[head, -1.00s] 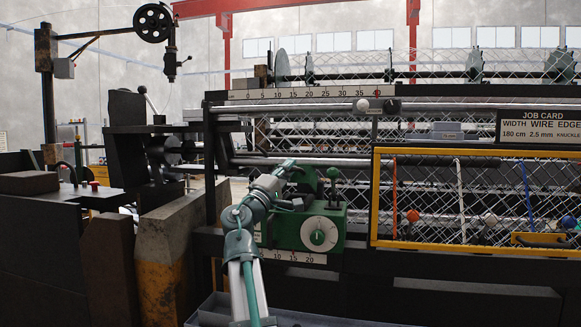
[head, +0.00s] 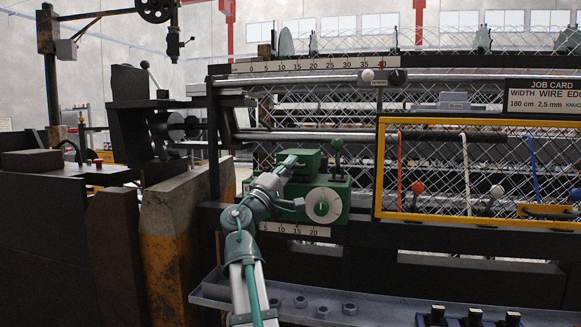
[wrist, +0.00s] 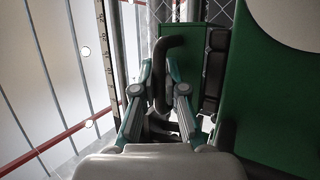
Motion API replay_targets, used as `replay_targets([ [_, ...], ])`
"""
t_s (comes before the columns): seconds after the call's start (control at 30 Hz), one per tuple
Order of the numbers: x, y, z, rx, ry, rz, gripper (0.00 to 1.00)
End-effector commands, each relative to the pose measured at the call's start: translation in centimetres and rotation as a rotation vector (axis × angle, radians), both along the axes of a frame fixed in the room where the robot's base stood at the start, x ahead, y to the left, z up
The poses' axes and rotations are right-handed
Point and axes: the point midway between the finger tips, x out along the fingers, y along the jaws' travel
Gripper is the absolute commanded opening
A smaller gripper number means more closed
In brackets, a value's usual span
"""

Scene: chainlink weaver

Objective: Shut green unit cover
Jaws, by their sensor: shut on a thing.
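The green unit (head: 340,196) is a box with a round white dial (head: 323,206) on its front, mounted on the machine's front rail. Its green cover (head: 306,160) shows above the box, with a dark gap below part of it. I cannot tell how far open it is. In the wrist view, the cover (wrist: 192,42) carries a dark curved handle (wrist: 165,75). My gripper (wrist: 160,92) is shut on this handle, one finger on each side. In the head view, my gripper (head: 285,166) is at the cover's left side; the grip itself is hidden there.
A yellow-framed mesh guard (head: 378,170) is further right. A number scale (head: 293,230) runs below the unit. A grey tray (head: 215,290) with several nuts lies below in front.

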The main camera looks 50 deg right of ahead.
Motion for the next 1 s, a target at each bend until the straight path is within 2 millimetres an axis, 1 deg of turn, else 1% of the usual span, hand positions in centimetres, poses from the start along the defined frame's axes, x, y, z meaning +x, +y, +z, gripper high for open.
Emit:
replay_targets([
  [0.03, -0.3, 0.2, -0.5, 0.004, 0.0, -0.003, 0.0],
  [0.17, -0.3, 0.2, -0.6, 0.005, -0.001, -0.002, 0.0],
  [0.2, -0.3, 0.2, -0.7, 0.006, -0.001, -0.002, 0.16],
  [0.33, -0.3, 0.2, -0.6, 0.005, -0.001, -0.002, 0.37],
  [0.6, -0.2, 0.1, -0.4, 0.004, -0.001, -0.001, 0.37],
  [0.73, -0.2, 0.5, -0.6, 0.004, -0.001, 0.0, 0.37],
  [0.87, -0.3, 1.7, -1.3, 0.004, -0.001, 0.002, 0.37],
  [1.0, -0.4, 3.9, -2.6, 0.004, -0.001, 0.002, 0.37],
])
